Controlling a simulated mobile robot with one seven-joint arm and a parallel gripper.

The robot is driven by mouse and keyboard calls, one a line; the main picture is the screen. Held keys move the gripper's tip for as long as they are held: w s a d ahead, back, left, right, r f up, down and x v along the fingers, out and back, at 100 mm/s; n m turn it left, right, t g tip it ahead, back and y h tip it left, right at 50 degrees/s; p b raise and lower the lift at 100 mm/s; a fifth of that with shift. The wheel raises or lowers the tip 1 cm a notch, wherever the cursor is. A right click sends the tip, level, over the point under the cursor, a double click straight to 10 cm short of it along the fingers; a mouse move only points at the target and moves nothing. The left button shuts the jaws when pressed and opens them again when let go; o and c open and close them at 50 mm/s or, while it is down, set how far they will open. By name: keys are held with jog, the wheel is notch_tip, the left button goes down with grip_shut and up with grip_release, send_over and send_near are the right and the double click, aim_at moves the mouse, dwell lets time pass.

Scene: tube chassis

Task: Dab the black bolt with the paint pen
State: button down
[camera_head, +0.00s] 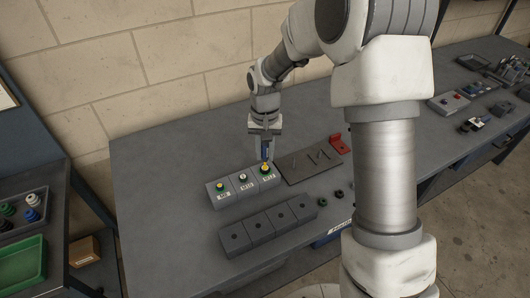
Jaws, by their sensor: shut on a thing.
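My gripper (266,154) points down over the grey bench and is shut on a slim blue item, which looks like the paint pen (266,151). The pen is upright, its lower end at or just above the yellow-topped piece on the right one of three grey blocks (268,182). I cannot tell whether they touch. The left block carries a similar yellow-topped piece (220,187). The middle block carries a small pale-and-dark piece (242,177). Each block has a white label, too small to read. I cannot tell which piece is the black bolt.
A long grey holder with several holes (268,229) lies in front of the blocks. A dark mat with thin tools (305,163) and a red item (338,145) are to the right. Small black rings (323,201) lie nearby. The bench's left part is clear.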

aim_at(266, 144)
jog(key=shift+r+p, duration=1.4)
jog(key=shift+r, duration=1)
jog(key=shift+f, duration=0.1)
